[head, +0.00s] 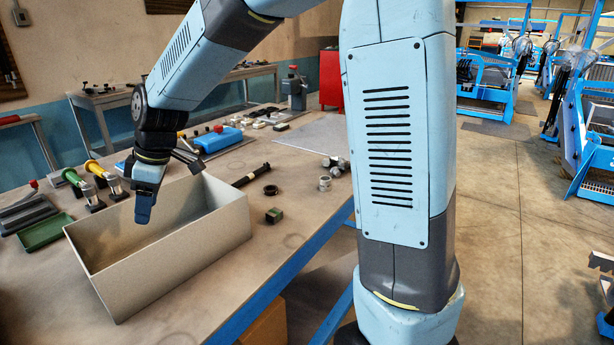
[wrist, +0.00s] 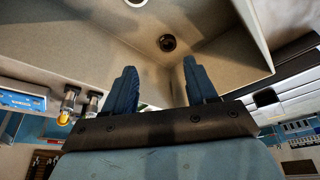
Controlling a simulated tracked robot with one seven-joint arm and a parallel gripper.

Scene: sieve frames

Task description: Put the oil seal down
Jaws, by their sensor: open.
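A small dark ring, which looks like the oil seal (wrist: 167,42), lies on the floor of an open grey box in the wrist view, near an inner corner. The box's front wall hides it in the head view. The grey box (head: 185,262) stands on the workbench at the left. My gripper (head: 143,215) points down into the box opening in the head view. In the wrist view my gripper (wrist: 158,88) has its two blue fingers wide apart, with nothing between them. The ring is beyond the fingertips, apart from them.
Another black ring (head: 270,190), a green block (head: 273,215) and metal nuts (head: 324,184) lie right of the box. A green tray (head: 45,232) and yellow-handled (head: 95,168) and green-handled tools lie left of it.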

